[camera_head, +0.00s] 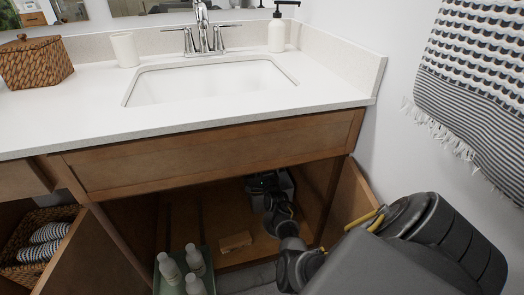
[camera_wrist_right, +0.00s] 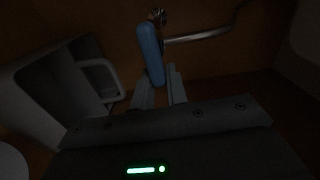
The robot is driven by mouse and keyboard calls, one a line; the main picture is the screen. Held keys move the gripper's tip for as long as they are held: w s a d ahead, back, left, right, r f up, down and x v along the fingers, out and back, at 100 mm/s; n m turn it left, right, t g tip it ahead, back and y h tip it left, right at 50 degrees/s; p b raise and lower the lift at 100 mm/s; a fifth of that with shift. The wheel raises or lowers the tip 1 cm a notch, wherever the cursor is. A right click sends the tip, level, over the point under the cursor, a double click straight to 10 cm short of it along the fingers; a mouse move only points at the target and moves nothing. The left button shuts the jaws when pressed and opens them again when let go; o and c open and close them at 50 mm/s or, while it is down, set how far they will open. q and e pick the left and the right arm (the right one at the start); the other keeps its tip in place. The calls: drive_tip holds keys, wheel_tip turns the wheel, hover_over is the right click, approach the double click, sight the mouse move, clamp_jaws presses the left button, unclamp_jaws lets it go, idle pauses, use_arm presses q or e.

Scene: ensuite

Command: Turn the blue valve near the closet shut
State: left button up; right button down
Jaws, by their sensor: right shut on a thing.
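The blue valve handle (camera_wrist_right: 150,52) shows in the right wrist view, a long blue lever on a metal fitting (camera_wrist_right: 157,16) against the cabinet's back wall. My right gripper (camera_wrist_right: 160,88) is shut on the lower end of the lever, with one finger on each side. In the head view my right arm reaches into the open cabinet under the sink, and the right gripper (camera_head: 262,183) is deep inside near the back. The valve is hidden there behind the gripper. My left gripper is not in view.
A metal pipe (camera_wrist_right: 199,36) runs right from the valve. A white container with a handle (camera_wrist_right: 68,82) stands close on the left. An open door (camera_head: 348,203) flanks my arm.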

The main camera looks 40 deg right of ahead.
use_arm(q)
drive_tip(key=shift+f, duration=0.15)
use_arm(e)
drive_tip(key=shift+s+d+f+m, duration=0.1)
drive_tip(key=shift+f+m, duration=0.05)
drive_tip(key=shift+m, duration=0.15)
drive_tip(key=c, duration=1.4)
unclamp_jaws()
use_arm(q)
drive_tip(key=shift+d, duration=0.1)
